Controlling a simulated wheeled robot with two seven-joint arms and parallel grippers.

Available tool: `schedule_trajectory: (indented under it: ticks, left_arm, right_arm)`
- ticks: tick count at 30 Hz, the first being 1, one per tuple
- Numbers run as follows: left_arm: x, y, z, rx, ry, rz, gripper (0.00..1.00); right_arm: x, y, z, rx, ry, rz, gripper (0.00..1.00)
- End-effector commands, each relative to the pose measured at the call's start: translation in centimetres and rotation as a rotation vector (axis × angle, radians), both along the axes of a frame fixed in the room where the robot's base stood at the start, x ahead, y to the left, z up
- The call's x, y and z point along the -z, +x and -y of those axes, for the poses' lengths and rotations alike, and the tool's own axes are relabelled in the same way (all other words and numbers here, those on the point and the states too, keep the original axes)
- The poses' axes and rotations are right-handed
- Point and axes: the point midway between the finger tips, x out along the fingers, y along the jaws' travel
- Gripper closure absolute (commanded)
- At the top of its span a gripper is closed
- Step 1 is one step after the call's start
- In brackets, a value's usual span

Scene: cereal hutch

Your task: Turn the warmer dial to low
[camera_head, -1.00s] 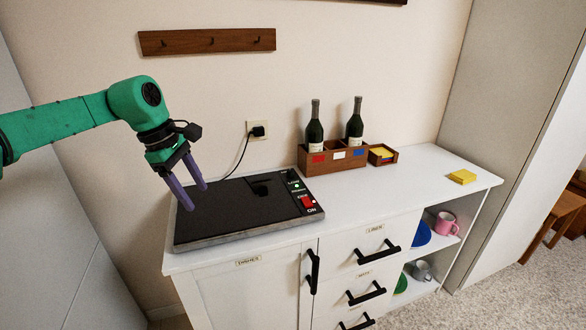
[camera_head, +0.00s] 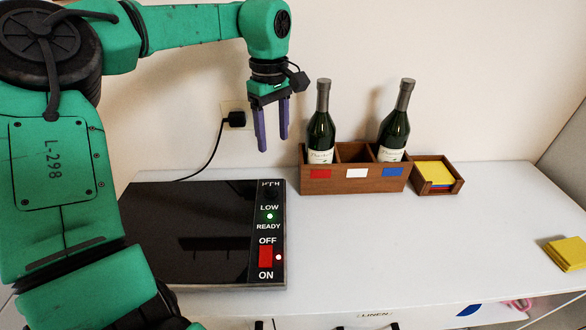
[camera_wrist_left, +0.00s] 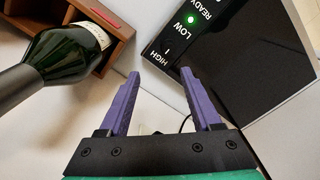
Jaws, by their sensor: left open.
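The black warmer (camera_head: 215,262) lies flat at the left of the white counter. Its right-hand strip carries the marks LOW and READY beside a lit green light (camera_head: 270,216), and a red OFF/ON switch (camera_head: 265,257) with a small light. The left wrist view shows the warmer (camera_wrist_left: 245,60) with HIGH, LOW and the green light (camera_wrist_left: 190,19). My left gripper (camera_head: 273,138) is open and empty, pointing down above and behind the warmer's far right corner. Its two purple fingers also show in the left wrist view (camera_wrist_left: 160,75).
A wooden bottle rack (camera_head: 352,178) with two dark bottles stands just right of my left gripper. A small box of yellow cards (camera_head: 436,175) stands beside it. A black plug and cord (camera_head: 235,119) are on the wall. The counter (camera_head: 430,240) is clear in the middle.

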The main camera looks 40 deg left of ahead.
Motion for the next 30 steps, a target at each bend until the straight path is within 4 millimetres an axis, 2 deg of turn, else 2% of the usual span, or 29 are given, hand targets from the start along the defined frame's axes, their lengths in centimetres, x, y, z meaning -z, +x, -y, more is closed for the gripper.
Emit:
schedule_trajectory:
  ticks: [8,11,15,19,26,27,29,30]
  left_arm:
    - [6.6,-0.2,0.0,-0.001,-0.002,-0.007,0.35]
    - [9.2,-0.2,0.0,-0.002,-0.002,-0.005,0.35]
    - [12.2,-0.3,0.0,-0.002,-0.001,-0.004,0.35]
    - [13.6,-0.3,0.0,-0.002,-0.001,-0.002,0.35]
    - [13.8,-0.2,0.0,-0.002,-0.001,0.0,0.35]
    - [13.8,-0.2,0.0,-0.002,-0.001,0.0,0.39]
    - [13.8,-0.2,-0.1,-0.002,-0.001,0.0,0.62]
    - [13.8,-0.2,-0.1,-0.002,-0.001,0.0,0.77]
  right_arm:
    - [0.2,-3.5,0.0,0.001,-0.001,-0.055,1.0]
    - [0.0,-3.4,-0.1,0.001,0.0,-0.054,1.0]
    - [-0.3,-1.9,-0.2,0.0,0.002,-0.029,1.0]
    - [-0.5,-0.9,-0.2,0.0,0.003,-0.013,1.0]
    - [-0.4,-1.5,-0.2,0.0,0.002,-0.022,1.0]
    - [-0.4,-1.6,-0.2,0.0,0.003,-0.024,1.0]
    - [-0.4,-1.7,-0.2,0.0,0.002,-0.026,1.0]
    - [-0.4,-1.8,-0.2,0.0,0.002,-0.027,1.0]
